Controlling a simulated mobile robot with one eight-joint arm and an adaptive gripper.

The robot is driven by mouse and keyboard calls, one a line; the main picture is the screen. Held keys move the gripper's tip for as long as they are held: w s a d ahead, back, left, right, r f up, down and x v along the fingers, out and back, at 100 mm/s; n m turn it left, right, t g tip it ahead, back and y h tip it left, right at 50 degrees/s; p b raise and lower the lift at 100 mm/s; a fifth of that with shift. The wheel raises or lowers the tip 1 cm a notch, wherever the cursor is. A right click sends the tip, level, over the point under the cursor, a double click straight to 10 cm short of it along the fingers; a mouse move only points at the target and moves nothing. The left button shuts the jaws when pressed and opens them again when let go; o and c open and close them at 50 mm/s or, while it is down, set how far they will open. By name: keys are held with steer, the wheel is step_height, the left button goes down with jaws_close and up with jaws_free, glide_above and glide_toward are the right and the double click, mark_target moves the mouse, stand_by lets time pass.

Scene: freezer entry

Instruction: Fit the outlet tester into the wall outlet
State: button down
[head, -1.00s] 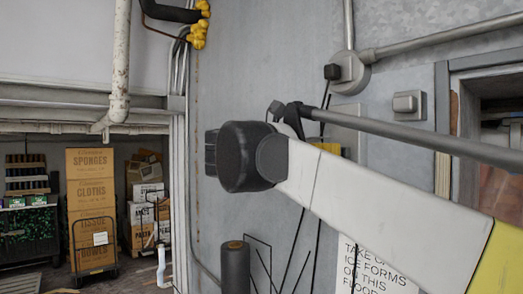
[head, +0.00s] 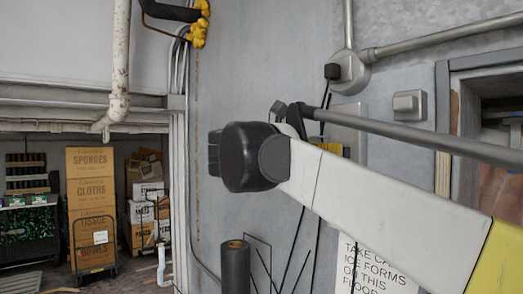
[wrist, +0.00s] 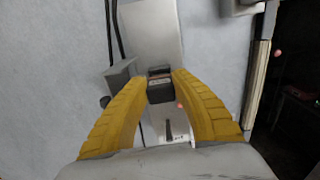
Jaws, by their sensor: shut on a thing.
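In the wrist view, my gripper (wrist: 161,78) has its two yellow fingers closed on a small dark block with a brownish band, which looks like the outlet tester (wrist: 160,92). It is held in front of a pale grey plate (wrist: 151,30) on the wall, which seems to be the wall outlet. A dark slot shows on the plate's lower part. I cannot tell whether the tester touches the plate. In the head view, the plate (head: 350,112) is partly covered by my arm, and the tester is hidden.
A grey box (wrist: 122,74) juts from the wall left of the fingers, near dark cables. In the head view, a round junction box (head: 350,72) with a black plug sits above, and a switch box (head: 408,104) to the right. A sign (head: 370,268) hangs below.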

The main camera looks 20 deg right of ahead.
steer(key=shift+x, duration=1.1)
steer(key=c, duration=1.1)
jaws_free()
steer(key=shift+o, duration=0.2)
steer(key=shift+d, duration=0.25)
steer(key=o, duration=0.6)
steer(key=shift+a, duration=0.1)
steer(key=shift+o, duration=0.2)
steer(key=shift+a, duration=0.25)
steer(key=v, duration=0.6)
steer(key=shift+a+p, duration=0.2)
steer(key=shift+p, duration=0.1)
steer(key=shift+s, duration=0.15)
steer(key=v, duration=1.2)
